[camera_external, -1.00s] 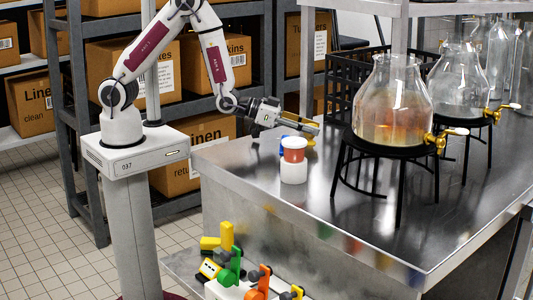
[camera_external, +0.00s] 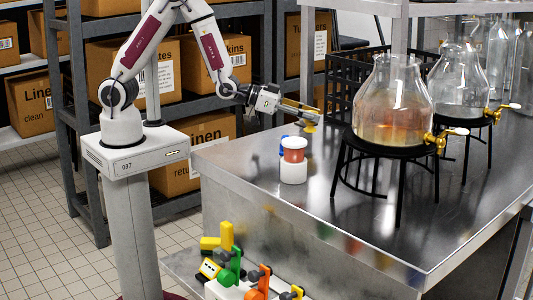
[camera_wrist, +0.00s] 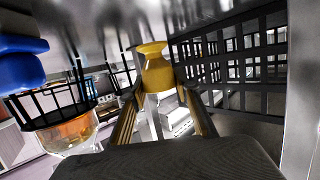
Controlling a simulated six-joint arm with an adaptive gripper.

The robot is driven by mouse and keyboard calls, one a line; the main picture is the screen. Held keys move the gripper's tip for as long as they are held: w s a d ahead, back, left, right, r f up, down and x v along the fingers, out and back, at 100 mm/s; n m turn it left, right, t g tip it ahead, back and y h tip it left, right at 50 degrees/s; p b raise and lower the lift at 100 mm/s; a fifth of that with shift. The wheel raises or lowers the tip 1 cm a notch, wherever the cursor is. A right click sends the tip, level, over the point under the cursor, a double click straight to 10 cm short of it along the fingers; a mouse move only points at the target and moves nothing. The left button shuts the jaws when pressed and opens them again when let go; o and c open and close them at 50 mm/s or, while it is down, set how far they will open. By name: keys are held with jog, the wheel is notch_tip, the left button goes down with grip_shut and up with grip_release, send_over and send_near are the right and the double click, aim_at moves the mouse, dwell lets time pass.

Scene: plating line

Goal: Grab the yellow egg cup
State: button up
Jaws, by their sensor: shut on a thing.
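The yellow egg cup (camera_wrist: 156,68) shows in the wrist view between the two fingers of my gripper (camera_wrist: 160,100). In the external view, my gripper (camera_external: 308,113) is above the steel table, beyond the red and white container. It is shut on the yellow egg cup (camera_external: 310,126), which shows small below the fingertips. The cup's foot appears clear of the table top, with a gap beneath it in the external view.
A glass dispenser (camera_external: 392,105) on a black stand is to the right. A black crate (camera_external: 352,85) stands behind.

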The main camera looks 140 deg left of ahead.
jog(key=shift+r, duration=2.9)
